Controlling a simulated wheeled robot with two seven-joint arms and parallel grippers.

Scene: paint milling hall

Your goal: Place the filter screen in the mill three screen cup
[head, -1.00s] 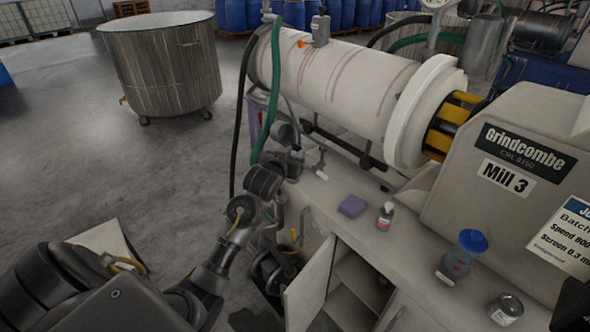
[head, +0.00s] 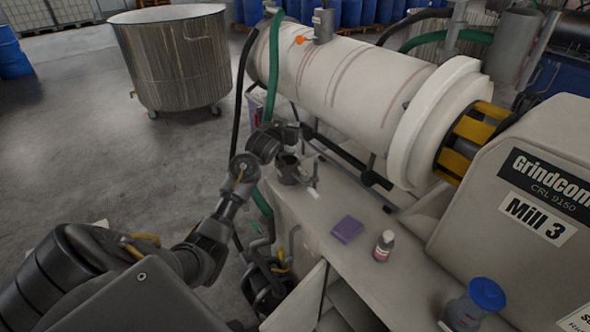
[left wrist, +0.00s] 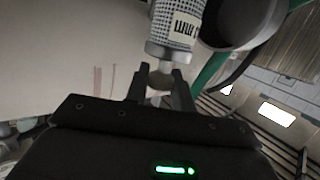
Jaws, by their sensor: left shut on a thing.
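My left gripper (head: 286,150) is at the near left end of mill three, above the bench's far end. In the left wrist view my left gripper (left wrist: 160,82) is shut on the end knob of the filter screen (left wrist: 177,26). The screen is a grey mesh cylinder with a metal end ring and a pale printed label. It extends away from the fingers, and its far end is cut off by the frame. In the head view I cannot make out the screen clearly at the dark gripper. I cannot identify the screen cup for certain. My right gripper is out of view.
The mill barrel (head: 345,85) runs above the bench (head: 315,225). A green hose (head: 273,65) hangs close to my gripper. A large vat (head: 176,65) stands on the floor.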

